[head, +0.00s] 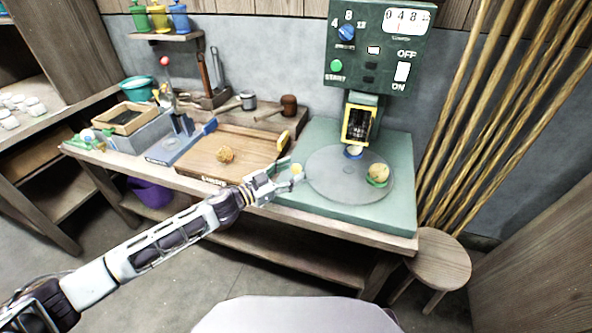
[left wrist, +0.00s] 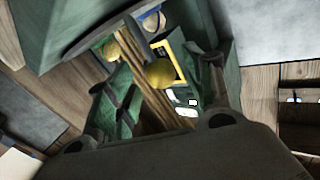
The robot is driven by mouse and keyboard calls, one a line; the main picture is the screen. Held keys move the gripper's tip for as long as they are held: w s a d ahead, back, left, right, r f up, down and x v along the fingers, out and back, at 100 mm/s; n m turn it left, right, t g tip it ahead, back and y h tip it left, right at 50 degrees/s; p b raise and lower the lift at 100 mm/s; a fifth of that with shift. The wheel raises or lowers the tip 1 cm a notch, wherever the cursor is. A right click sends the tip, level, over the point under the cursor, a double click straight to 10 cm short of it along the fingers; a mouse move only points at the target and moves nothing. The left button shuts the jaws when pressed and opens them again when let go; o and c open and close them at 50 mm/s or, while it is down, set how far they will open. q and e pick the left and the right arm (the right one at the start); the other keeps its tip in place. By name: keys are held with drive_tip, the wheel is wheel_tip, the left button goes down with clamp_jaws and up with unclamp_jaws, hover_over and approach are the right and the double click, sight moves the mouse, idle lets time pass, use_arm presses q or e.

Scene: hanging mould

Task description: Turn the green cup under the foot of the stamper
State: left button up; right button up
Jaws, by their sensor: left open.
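The green cup (head: 377,182) stands on the right of the round plate (head: 325,180), with a yellowish lump in it. It also shows in the left wrist view (left wrist: 101,43). A blue cup (head: 353,155) with a pale filling stands on the plate below the stamper's yellow-framed foot (head: 358,125). A yellowish lump (head: 296,169) is at the plate's left edge; its holder is unclear. My left gripper (head: 286,175) is open at this lump, left of the green cup. In the left wrist view a yellow lump (left wrist: 160,72) appears between the fingers; contact cannot be told.
A wooden tray (head: 200,160) with a brown lump lies left of the plate. A blue-based press (head: 172,147) stands further left. The green control panel (head: 378,45) rises behind. A stool (head: 440,260) and long poles are at the right.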

use_arm(q)
drive_tip(key=shift+x, duration=1.3)
clamp_jaws()
